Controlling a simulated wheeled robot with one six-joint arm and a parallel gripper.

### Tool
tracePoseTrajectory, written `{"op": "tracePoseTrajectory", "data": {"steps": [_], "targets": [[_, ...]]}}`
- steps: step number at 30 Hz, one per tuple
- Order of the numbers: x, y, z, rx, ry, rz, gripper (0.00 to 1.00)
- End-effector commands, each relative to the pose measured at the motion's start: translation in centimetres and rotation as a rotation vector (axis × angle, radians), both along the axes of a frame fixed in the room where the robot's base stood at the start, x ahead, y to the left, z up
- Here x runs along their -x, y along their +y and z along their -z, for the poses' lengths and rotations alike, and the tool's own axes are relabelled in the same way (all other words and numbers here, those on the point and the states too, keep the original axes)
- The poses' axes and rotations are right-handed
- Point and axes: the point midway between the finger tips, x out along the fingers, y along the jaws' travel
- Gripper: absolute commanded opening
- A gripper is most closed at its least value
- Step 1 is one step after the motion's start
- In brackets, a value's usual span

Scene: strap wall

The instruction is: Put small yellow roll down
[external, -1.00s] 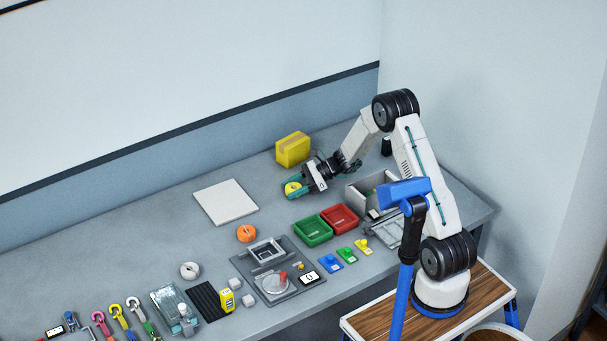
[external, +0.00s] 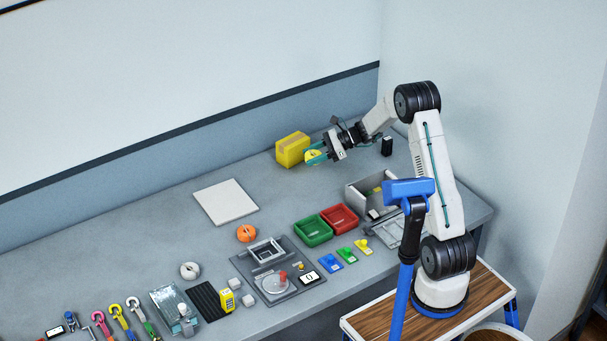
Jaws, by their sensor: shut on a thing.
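The small yellow roll (external: 313,157) is held between the green-tipped fingers of my gripper (external: 316,153). My gripper is shut on it, and the fingers hide part of the roll. It is beside the right side of the yellow box (external: 292,150) at the back of the bench, overlapping its edge in the picture. I cannot tell whether the roll touches the box or how high it is above the bench.
An orange roll (external: 246,233) and a white roll (external: 190,270) lie on the bench (external: 270,200). A pale square plate (external: 225,202) lies left of the box. Green (external: 313,231) and red (external: 340,217) trays and a grey bin (external: 362,192) stand nearer. A black item (external: 387,147) stands right.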

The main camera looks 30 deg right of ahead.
Motion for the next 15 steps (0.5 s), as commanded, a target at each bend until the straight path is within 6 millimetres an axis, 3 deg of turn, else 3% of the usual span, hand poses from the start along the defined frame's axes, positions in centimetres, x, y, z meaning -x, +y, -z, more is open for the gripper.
{"op": "tracePoseTrajectory", "data": {"steps": [1,3,7,11,15], "targets": [[-0.2,-2.7,0.1,0.001,-0.002,0.019,0.27],[-0.1,-5.6,0.1,0.003,-0.004,0.030,0.27],[0.3,-9.7,-0.1,0.002,-0.006,0.031,0.27],[0.8,-11.8,-0.4,0.004,-0.006,0.001,0.27],[1.3,-11.5,0.1,-0.005,0.001,-0.041,0.27]]}}
